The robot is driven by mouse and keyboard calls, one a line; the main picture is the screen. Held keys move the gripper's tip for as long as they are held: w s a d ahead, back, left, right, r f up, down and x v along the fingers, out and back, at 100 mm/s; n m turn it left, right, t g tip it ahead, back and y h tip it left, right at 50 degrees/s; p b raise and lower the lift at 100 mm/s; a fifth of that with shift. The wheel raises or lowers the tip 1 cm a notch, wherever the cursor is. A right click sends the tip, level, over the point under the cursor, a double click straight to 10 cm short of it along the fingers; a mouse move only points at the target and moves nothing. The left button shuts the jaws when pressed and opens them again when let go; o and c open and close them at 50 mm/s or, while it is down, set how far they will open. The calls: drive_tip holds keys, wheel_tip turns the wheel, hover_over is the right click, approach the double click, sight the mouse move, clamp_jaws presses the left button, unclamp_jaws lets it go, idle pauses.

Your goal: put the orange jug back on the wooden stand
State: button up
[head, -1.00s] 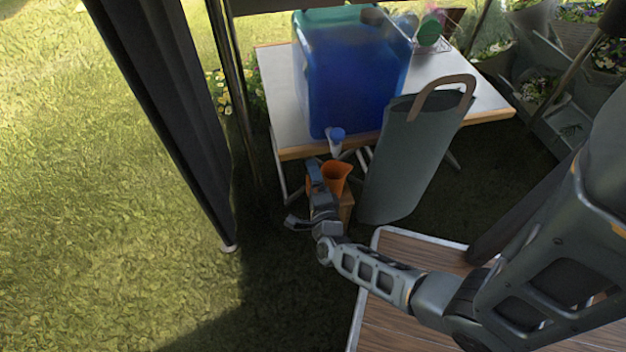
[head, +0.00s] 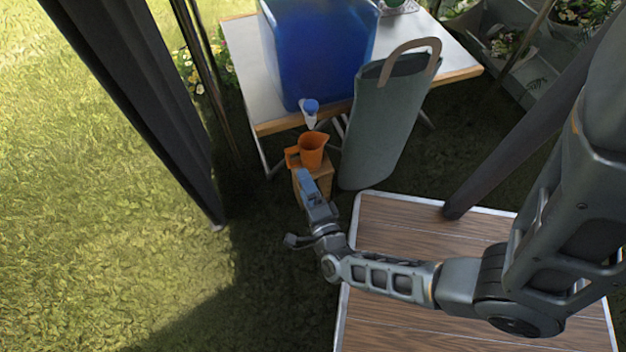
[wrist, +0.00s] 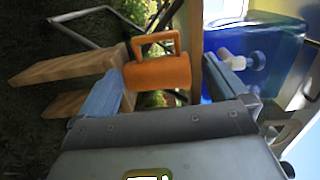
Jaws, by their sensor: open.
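The orange jug (head: 312,149) stands upright on top of the wooden stand (head: 320,181), its handle toward the left in the head view. The jug also shows in the wrist view (wrist: 160,73), where the picture is turned sideways and the stand (wrist: 68,68) reaches in from the left. My gripper (head: 304,178) is open and empty, on the near side of the stand. In the wrist view its two fingers lie to either side of the jug's outline, with the jug beyond them, apparently apart. My gripper hides part of the stand's front in the head view.
A white table (head: 243,66) with a big blue container (head: 315,50) stands behind. A tall grey-green bag (head: 392,120) stands right of the stand. Wooden decking (head: 420,235) lies nearer. Grass (head: 110,210) is open at left.

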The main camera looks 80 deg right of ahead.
drive_tip(key=s+a+r+n+t+y, duration=0.1)
drive_tip(key=s+a+r+n+y, duration=0.2)
drive_tip(key=r+n, duration=0.6)
drive_tip(key=s+a+r+n+t+y, duration=0.2)
drive_tip(key=s+a+r+n+y, duration=0.1)
drive_tip(key=a+r+n+y, duration=0.4)
drive_tip(key=s+a+r+n+t+y, duration=0.2)
drive_tip(key=a+r+n+y, duration=0.3)
drive_tip(key=r+n, duration=0.8)
wheel_tip(320, 180, up, 3)
drive_tip(key=s+a, duration=0.1)
drive_tip(key=a, duration=0.1)
drive_tip(key=shift+a, duration=0.35)
wheel_tip(320, 180, up, 29)
drive_tip(key=p, duration=2.9)
drive_tip(key=shift+f, duration=0.1)
